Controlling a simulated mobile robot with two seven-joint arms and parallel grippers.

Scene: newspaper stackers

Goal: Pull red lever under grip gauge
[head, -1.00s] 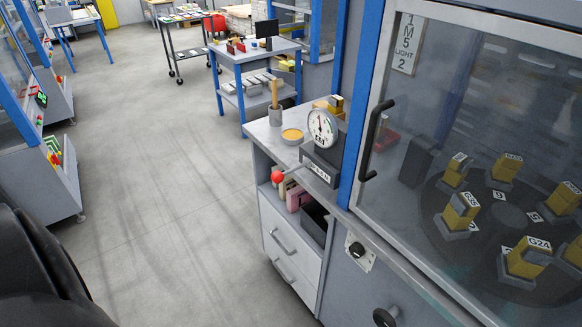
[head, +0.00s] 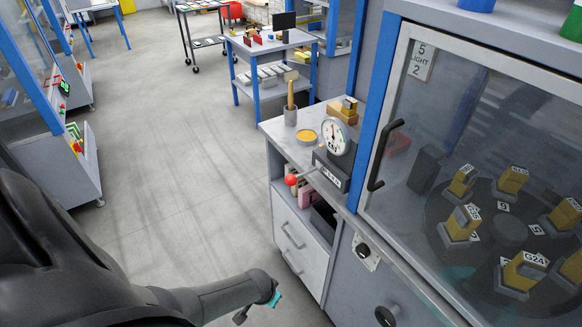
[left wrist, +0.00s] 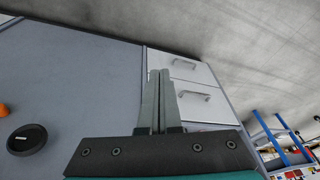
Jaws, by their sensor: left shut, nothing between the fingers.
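The red lever (head: 291,180) is a red ball on a thin metal rod. It sticks out to the left from the dark base of the grip gauge (head: 338,138), a round white dial on top of a grey cabinet (head: 312,146). My left arm comes in from the lower left of the head view and ends below and left of the lever, clear of it. In the left wrist view my left gripper (left wrist: 160,74) is shut and empty, with white drawers (left wrist: 192,92) beyond its fingers. Neither lever nor gauge can be made out there. My right gripper is not in view.
A glazed machine with a black door handle (head: 384,155) stands right of the gauge. A black knob (left wrist: 27,140) shows in the left wrist view. The floor to the left is open.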

